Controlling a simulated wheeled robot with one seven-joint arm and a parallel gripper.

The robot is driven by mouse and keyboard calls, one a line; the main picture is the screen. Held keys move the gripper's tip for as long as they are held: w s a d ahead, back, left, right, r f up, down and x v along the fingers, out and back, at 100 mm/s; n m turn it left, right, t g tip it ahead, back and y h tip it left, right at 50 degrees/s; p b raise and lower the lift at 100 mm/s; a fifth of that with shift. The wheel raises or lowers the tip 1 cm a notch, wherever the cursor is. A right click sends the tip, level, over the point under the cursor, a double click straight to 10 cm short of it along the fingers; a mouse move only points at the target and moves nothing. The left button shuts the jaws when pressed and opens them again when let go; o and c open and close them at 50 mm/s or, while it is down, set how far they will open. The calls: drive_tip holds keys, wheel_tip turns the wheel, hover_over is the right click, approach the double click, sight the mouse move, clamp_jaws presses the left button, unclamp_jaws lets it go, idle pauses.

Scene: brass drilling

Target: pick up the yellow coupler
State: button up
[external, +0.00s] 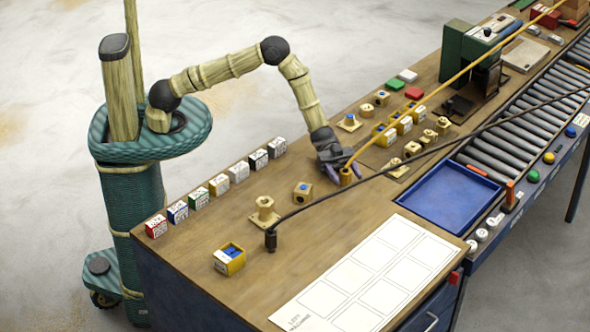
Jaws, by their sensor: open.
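The yellow coupler (346,177) stands upright on the wooden workbench, at the near end of a yellow hose that runs up to the far right. My gripper (338,170) is low over the bench, pointing down, right at the coupler. The gripper is open.
A black cable with a black end (271,241) crosses the bench just in front of the coupler. Brass fittings, a row of small labelled boxes (218,185) and a blue tray (450,222) surround it. A white sheet (365,280) lies front right.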

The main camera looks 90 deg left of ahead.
sight(346, 171)
idle(0.4)
drive_tip(key=c, duration=1.1)
wheel_tip(346, 171, up, 10)
drive_tip(key=shift+r+b, duration=0.1)
drive_tip(key=shift+b, duration=0.25)
